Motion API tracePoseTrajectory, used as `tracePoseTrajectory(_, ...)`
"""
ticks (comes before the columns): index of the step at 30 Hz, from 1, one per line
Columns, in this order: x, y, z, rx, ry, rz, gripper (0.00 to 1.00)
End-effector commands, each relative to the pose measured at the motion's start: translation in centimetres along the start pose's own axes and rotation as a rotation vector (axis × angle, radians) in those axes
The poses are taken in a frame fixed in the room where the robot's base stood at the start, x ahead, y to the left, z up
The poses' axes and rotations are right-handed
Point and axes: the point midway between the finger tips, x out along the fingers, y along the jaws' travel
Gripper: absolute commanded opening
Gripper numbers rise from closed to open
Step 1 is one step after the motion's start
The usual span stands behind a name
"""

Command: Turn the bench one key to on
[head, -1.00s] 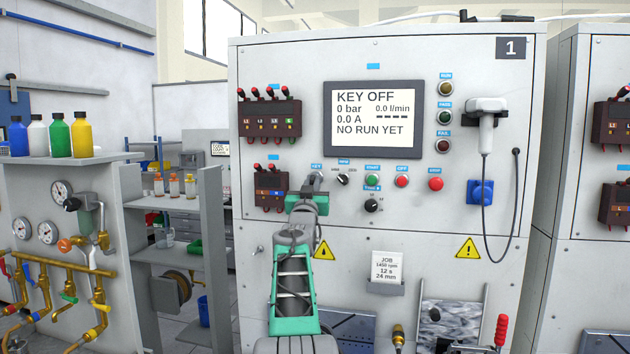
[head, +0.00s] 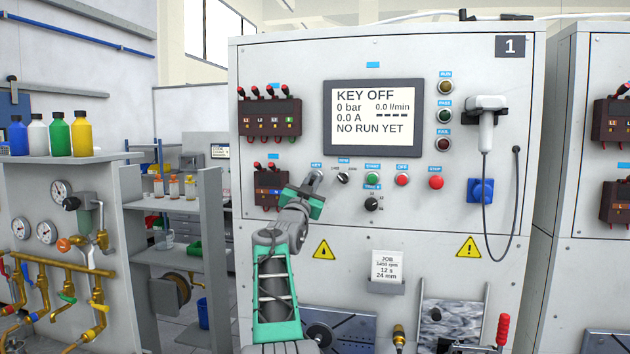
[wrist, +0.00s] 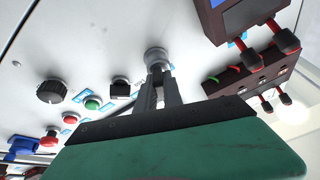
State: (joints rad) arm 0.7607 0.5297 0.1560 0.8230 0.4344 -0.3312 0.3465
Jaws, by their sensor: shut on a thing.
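Bench one is a light grey cabinet (head: 420,215) marked 1. Its screen (head: 373,120) reads KEY OFF, 0 bar, 0.0 A, NO RUN YET. The key switch sits under the blue KEY label (head: 316,165) at the left of the control row; its round metal collar (wrist: 156,56) shows in the wrist view. My gripper (head: 315,179) is at the switch, its fingers tilted. In the wrist view its two narrow fingertips (wrist: 159,76) are shut on the key, right against the collar. The key itself is mostly hidden between the fingers.
To the right of the key are a black selector (head: 342,178), green, red and stop buttons, and a black knob (head: 371,204). A dark terminal block (head: 269,193) with red plugs stands close on the left. A handset (head: 487,122) hangs at the right.

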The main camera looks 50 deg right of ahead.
Motion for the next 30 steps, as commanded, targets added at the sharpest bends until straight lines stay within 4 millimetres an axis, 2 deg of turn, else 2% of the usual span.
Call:
tracePoseTrajectory(6,0.03,-0.29,-0.02,0.257,0.029,0.101,0.00)
tracePoseTrajectory(13,0.00,-0.21,0.00,0.275,0.032,0.109,0.00)
tracePoseTrajectory(17,0.21,-0.72,-0.27,0.449,0.049,0.177,0.00)
tracePoseTrajectory(19,-0.03,-0.42,0.26,0.521,0.058,0.206,0.00)
tracePoseTrajectory(26,-0.07,-0.31,0.18,0.556,0.062,0.220,0.00)
tracePoseTrajectory(27,-0.07,-0.31,0.18,0.555,0.062,0.220,0.14)
tracePoseTrajectory(30,-0.07,-0.31,0.18,0.554,0.062,0.220,0.22)
